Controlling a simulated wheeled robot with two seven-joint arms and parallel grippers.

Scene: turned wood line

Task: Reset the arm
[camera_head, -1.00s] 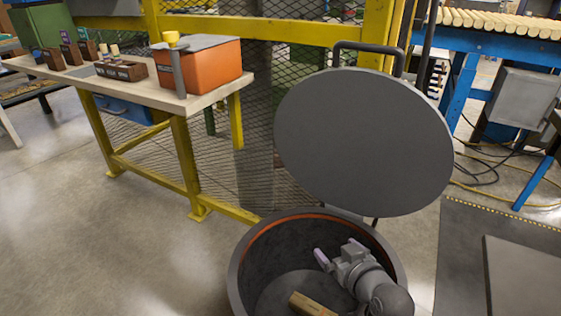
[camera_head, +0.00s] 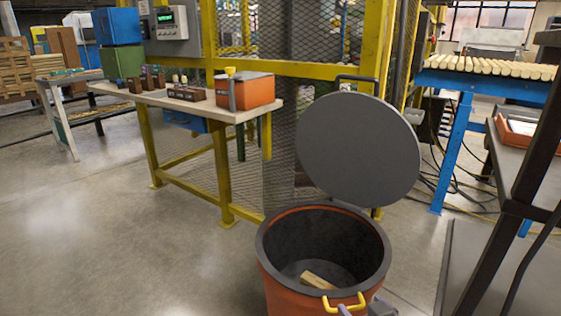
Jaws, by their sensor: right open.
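My right gripper (camera_head: 347,311) is at the bottom edge of the head view, mostly cut off. Its pale fingertip is by the yellow handle on the front of the bin, outside the bin; I cannot tell whether it touches the handle. The gripper is open, with nothing seen in it. The round orange bin (camera_head: 278,290) has a dark rim, and its grey lid (camera_head: 358,149) stands raised at the back. A piece of light wood (camera_head: 318,281) lies on the bin floor. My left gripper is not in view.
A yellow-legged bench (camera_head: 150,97) at the left holds an orange box (camera_head: 245,91) and small dark blocks. A mesh fence stands behind the bin. A blue roller stand (camera_head: 455,150) is at the right, near a dark-framed cart (camera_head: 530,160). The floor at the left is clear.

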